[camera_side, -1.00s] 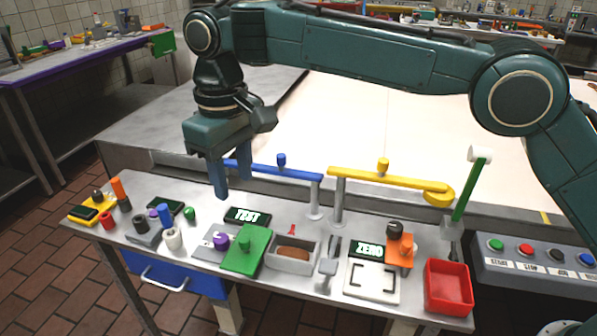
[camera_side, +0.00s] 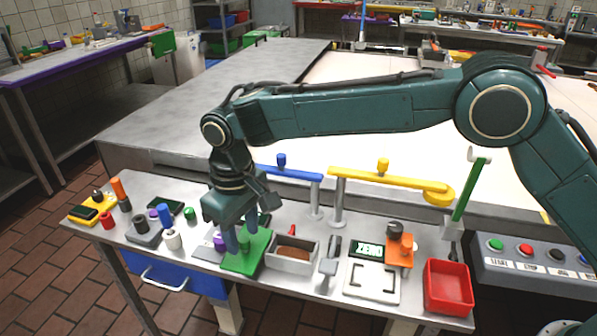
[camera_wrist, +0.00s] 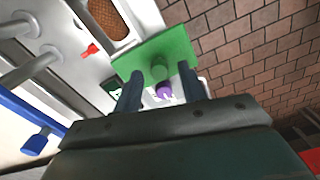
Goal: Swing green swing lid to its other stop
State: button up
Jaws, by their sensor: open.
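The green swing lid (camera_side: 243,261) is a flat green plate with an upright green knob, lying at the front middle of the steel table. It also shows in the wrist view (camera_wrist: 178,44), with its green knob (camera_wrist: 159,69) standing up. My gripper (camera_side: 238,243) is low over the lid. In the wrist view its two blue fingers (camera_wrist: 161,82) are open, one on each side of the knob, with gaps to it. A purple knob (camera_wrist: 164,91) on the grey plate beside the lid shows between the fingers. The fingertips partly hide the knob in the side view.
A grey tray (camera_side: 272,262) with a brown item stands right of the lid. The blue swing arm (camera_side: 297,174) and the yellow swing arm (camera_side: 400,181) stand behind. Small coloured cylinders (camera_side: 173,239) are to the left, and a red bin (camera_side: 449,288) is at the right.

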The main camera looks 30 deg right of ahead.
jog(key=shift+f, duration=0.25)
jog(key=shift+c, duration=0.4)
grip_shut()
